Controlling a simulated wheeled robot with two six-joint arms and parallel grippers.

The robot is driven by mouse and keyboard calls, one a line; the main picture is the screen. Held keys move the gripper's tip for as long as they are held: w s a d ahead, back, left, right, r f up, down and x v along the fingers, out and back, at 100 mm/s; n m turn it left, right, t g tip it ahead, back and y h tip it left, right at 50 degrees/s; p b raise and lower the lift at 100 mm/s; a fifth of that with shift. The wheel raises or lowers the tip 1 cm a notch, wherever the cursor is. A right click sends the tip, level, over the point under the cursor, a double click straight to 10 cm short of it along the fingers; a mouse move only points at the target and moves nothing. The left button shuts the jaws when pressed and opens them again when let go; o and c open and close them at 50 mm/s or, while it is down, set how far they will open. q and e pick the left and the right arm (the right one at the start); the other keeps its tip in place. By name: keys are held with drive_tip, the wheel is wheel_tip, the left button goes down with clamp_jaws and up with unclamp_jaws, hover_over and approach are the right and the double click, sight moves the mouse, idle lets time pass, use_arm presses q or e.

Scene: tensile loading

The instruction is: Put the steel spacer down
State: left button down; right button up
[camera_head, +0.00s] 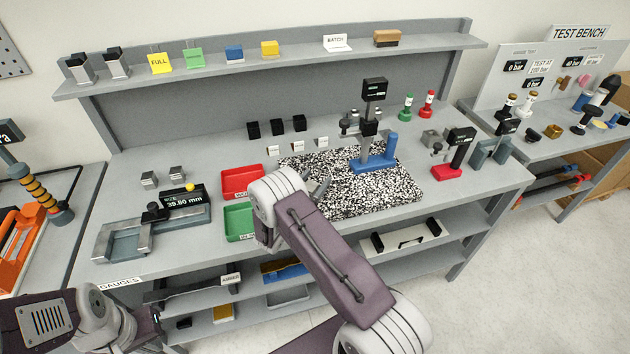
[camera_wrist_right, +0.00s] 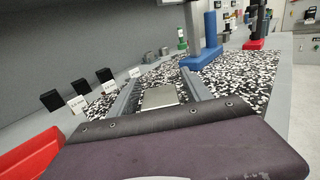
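The steel spacer (camera_wrist_right: 160,97) is a flat, light grey block in the right wrist view. It appears to lie on the black-and-white speckled mat (camera_wrist_right: 240,75), between the two fingers of my right gripper (camera_wrist_right: 159,80). The fingers stand apart, with mat showing between the left finger and the spacer. In the head view my right gripper (camera_head: 318,186) is over the left part of the mat (camera_head: 400,195), partly hidden by my wrist; I cannot make out the spacer there. My left gripper (camera_head: 152,318) is low at the bottom left, away from the mat; its fingers are unclear.
A blue-based stand (camera_head: 374,163) is on the mat's back. Red (camera_head: 240,180) and green (camera_head: 238,222) trays lie left of my right wrist. A gauge reading 39.60 mm (camera_head: 185,201) stands farther left. Black blocks (camera_head: 276,126) with labels line the back. The mat's front right is clear.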

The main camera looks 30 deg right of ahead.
drive_tip(key=shift+r, duration=0.25)
drive_tip(key=shift+s+a+f, duration=0.1)
drive_tip(key=shift+a+f, duration=0.05)
drive_tip(key=shift+a, duration=0.15)
drive_tip(key=b+v, duration=0.1)
drive_tip(key=v, duration=1)
drive_tip(key=shift+s+a+b, duration=0.15)
drive_tip(key=shift+s+b, duration=0.1)
drive_tip(key=shift+b, duration=0.1)
drive_tip(key=s+d+m+g, duration=0.1)
drive_tip(key=s+g, duration=0.1)
drive_tip(key=s+d+m+g, duration=0.4)
drive_tip(key=shift+s+r+y, duration=0.2)
drive_tip(key=shift+s+y, duration=0.1)
drive_tip(key=shift+s, duration=0.05)
drive_tip(key=s+a+f+m+g+y, duration=0.2)
drive_tip(key=s+m+g+y, duration=0.6)
drive_tip(key=s, duration=0.5)
drive_tip(key=a+r+m+t+y, duration=0.1)
drive_tip(key=a+m+t+y, duration=0.5)
drive_tip(key=a+m, duration=0.3)
drive_tip(key=m+y, duration=0.1)
drive_tip(key=m, duration=0.1)
drive_tip(key=shift+r+m, duration=0.3)
drive_tip(key=shift+r, duration=0.05)
